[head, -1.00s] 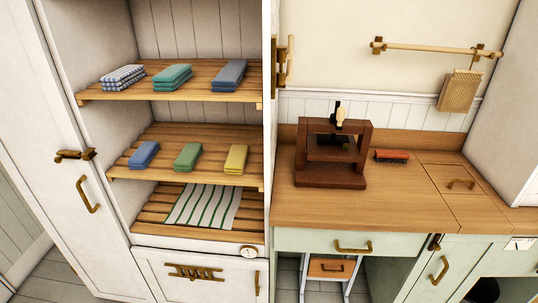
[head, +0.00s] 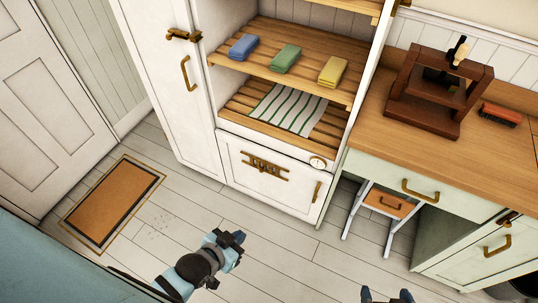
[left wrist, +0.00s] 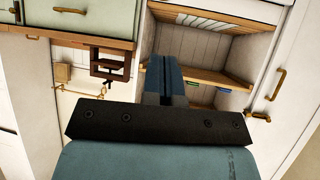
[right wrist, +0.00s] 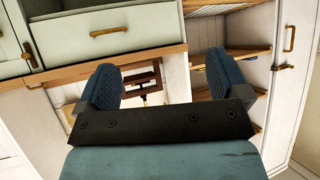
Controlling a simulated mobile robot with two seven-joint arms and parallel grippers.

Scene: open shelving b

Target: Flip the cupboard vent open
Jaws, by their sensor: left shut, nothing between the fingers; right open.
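The cupboard vent looks to be the brass slatted fitting (head: 265,167) on the white lower panel (head: 240,178) under the shelves. I cannot tell its exact position from here. My left gripper (head: 232,244) is in front of and below this panel, apart from it, above the floor. In the left wrist view its fingers (left wrist: 171,80) are pressed together with nothing between them. My right gripper (head: 386,296) shows only at the bottom edge of the head view. In the right wrist view its fingers (right wrist: 163,85) are wide apart and empty.
A round white dial (head: 318,162) and a brass handle (head: 317,191) sit right of the vent. A tall cupboard door (head: 168,85) stands left. A wooden-topped counter (head: 375,125) and a small stool (head: 388,202) are right. The floor in front is clear, with an orange mat (head: 113,201) at left.

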